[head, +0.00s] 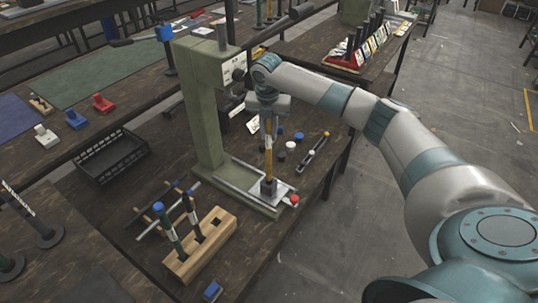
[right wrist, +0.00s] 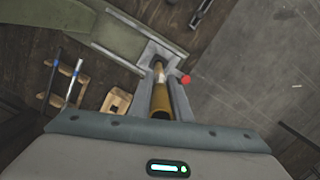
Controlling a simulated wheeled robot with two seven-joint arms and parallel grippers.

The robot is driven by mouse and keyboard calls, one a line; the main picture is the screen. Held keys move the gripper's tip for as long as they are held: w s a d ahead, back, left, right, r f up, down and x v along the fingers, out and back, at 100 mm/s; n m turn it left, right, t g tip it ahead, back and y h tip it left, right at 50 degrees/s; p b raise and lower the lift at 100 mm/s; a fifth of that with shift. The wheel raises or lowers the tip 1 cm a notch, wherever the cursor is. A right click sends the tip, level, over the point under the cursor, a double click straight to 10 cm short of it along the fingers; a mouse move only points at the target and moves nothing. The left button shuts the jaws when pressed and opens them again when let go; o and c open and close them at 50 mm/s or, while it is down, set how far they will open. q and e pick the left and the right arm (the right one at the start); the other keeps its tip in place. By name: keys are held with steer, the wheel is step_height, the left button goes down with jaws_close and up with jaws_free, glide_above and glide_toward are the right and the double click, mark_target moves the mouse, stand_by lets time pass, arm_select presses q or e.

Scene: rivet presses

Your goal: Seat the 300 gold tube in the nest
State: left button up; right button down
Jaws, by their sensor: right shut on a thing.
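The gold tube (head: 268,158) stands about upright below my right gripper (head: 268,128), which is shut on it. The tube also shows in the right wrist view (right wrist: 160,100), running between the grey fingers (right wrist: 162,84). Its lower end is at the small metal nest (head: 269,188) on the base plate of the green press (head: 203,100). I cannot tell whether the end is inside the nest or just above it. A red knob (head: 294,199) sits beside the nest. My left gripper is not in view.
The press lever (head: 275,27) reaches overhead.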

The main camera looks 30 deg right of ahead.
mark_target(269, 147)
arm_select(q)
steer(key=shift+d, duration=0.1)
arm_select(e)
steer(key=shift+f, duration=0.75)
steer(key=shift+f, duration=0.1)
step_height(269, 147, down, 4)
steer(key=shift+r+p, duration=0.15)
steer(key=shift+p, duration=0.2)
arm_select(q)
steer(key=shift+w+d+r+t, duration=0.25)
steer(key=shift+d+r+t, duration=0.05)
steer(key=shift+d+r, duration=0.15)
arm_select(e)
steer(key=shift+f, duration=0.65)
steer(key=c, duration=1.6)
jaws_free()
steer(key=shift+c, duration=0.2)
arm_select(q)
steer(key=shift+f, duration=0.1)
